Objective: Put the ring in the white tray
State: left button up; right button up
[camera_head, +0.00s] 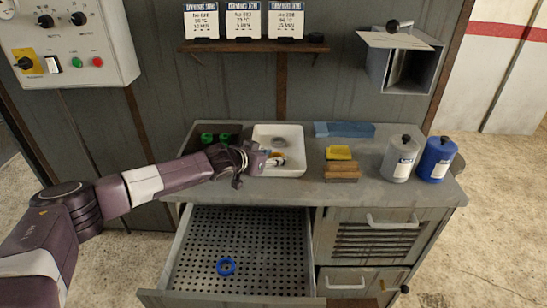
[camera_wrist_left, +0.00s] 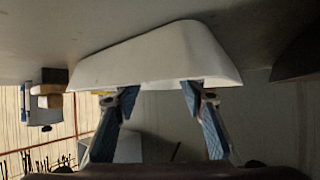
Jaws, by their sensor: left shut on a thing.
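A blue ring (camera_head: 226,267) lies flat on the perforated floor of the open drawer. The white tray (camera_head: 300,134) stands on the worktop and has a small grey thing (camera_head: 280,142) in it. My left gripper (camera_head: 276,159) reaches over the left side of the tray, with its fingertips over the inside. In the left wrist view the tray's outer wall (camera_wrist_left: 155,62) fills the middle, and the fingers (camera_wrist_left: 158,95) stand apart and end at its edge. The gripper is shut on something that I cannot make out. My right gripper is not in view.
The open drawer (camera_head: 190,262) juts out below the worktop. Right of the tray are a yellow sponge (camera_head: 338,153), a wooden block (camera_head: 341,171), a blue box (camera_head: 344,130), a grey bottle (camera_head: 399,160) and a blue bottle (camera_head: 435,160). Green-topped items (camera_head: 207,138) stand left.

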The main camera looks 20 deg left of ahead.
pick_arm(q)
jog(key=shift+f, duration=0.3)
jog(key=o, duration=1.2)
jog(key=shift+c, duration=0.2)
jog(key=shift+s+a+r, duration=0.15)
jog(key=shift+s, duration=0.3)
jog(key=b+v, duration=0.2)
jog(key=v, duration=0.9)
jog(key=shift+r, duration=0.1)
